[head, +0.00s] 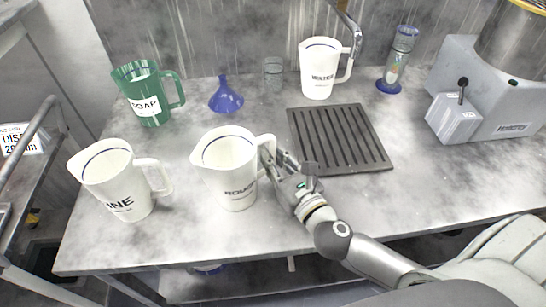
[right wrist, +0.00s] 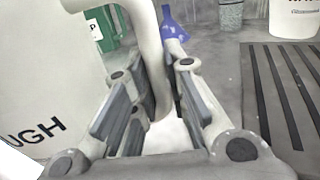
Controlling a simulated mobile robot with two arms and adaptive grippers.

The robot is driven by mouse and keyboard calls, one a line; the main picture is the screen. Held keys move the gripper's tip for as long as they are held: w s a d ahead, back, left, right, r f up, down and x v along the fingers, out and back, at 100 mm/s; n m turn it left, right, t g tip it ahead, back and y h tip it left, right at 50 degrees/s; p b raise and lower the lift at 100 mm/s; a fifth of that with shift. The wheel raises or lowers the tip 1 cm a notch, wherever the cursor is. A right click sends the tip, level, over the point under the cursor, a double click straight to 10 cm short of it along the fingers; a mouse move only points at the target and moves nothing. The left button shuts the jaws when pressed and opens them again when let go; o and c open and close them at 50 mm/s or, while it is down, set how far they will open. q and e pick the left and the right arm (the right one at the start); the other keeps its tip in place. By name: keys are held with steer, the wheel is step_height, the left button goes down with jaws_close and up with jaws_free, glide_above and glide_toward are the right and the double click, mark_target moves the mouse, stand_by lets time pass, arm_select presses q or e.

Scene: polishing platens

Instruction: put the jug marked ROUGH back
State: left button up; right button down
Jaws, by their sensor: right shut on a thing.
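The white jug marked ROUGH (head: 228,172) stands upright at the front middle of the bench, its handle on the right. My right gripper (head: 272,166) is shut on the jug's handle. In the right wrist view the handle (right wrist: 152,60) runs between the two fingers (right wrist: 150,105), and part of the jug's lettering (right wrist: 35,130) shows at the left. Whether the jug's base touches the bench is hard to tell. My left gripper is in neither view.
A white jug ending in INE (head: 118,182) stands to the left. Behind are a green SOAP jug (head: 148,95), blue funnel (head: 225,97), clear glass (head: 273,72), another white jug (head: 320,70) and blue-based cylinder (head: 397,62). A dark ribbed mat (head: 375,158) lies right; a grey machine (head: 480,90) stands beyond.

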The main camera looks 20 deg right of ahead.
steer(key=shift+f, duration=0.1)
steer(key=c, duration=1.4)
jaws_free()
steer(key=shift+c, duration=0.2)
steer(key=shift+s, duration=0.2)
steer(key=s+b, duration=0.1)
steer(key=s, duration=0.2)
steer(key=s+b, duration=0.1)
steer(key=s, duration=0.2)
steer(key=s+d+b, duration=0.1)
steer(key=s, duration=0.3)
steer(key=shift+d, duration=0.1)
steer(key=shift+s, duration=0.8)
steer(key=shift+d, duration=0.1)
